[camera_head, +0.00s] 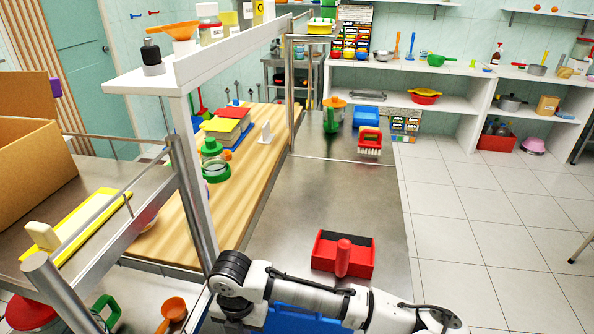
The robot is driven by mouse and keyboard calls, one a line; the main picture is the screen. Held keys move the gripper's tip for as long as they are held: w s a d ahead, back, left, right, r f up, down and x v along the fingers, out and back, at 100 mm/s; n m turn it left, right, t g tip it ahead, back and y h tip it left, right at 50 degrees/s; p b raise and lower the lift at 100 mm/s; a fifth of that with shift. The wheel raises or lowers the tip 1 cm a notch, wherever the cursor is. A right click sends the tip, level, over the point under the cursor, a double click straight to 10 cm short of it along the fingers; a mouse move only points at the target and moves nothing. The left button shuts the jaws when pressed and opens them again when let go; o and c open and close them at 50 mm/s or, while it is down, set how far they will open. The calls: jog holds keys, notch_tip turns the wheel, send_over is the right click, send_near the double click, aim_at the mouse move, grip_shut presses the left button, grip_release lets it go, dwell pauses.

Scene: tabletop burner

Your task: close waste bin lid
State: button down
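I cannot pick out a waste bin or its lid for certain in the head view. A blue object (296,320) shows partly at the bottom, behind and below my white arm, which hides most of it; I cannot tell what it is. A red rounded object (30,314) is cut off at the bottom left corner, under the metal rack, and its kind is also unclear. My arm lies across the bottom of the picture with a dark joint at its left end. My gripper's fingers are not in view.
A red tray-like box (343,256) with a red handle sits on the steel counter (335,205) just beyond my arm. A white-and-grey shelf frame (190,170) stands left of it. A cardboard box (35,150) is at far left. The tiled floor (490,230) on the right is mostly clear.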

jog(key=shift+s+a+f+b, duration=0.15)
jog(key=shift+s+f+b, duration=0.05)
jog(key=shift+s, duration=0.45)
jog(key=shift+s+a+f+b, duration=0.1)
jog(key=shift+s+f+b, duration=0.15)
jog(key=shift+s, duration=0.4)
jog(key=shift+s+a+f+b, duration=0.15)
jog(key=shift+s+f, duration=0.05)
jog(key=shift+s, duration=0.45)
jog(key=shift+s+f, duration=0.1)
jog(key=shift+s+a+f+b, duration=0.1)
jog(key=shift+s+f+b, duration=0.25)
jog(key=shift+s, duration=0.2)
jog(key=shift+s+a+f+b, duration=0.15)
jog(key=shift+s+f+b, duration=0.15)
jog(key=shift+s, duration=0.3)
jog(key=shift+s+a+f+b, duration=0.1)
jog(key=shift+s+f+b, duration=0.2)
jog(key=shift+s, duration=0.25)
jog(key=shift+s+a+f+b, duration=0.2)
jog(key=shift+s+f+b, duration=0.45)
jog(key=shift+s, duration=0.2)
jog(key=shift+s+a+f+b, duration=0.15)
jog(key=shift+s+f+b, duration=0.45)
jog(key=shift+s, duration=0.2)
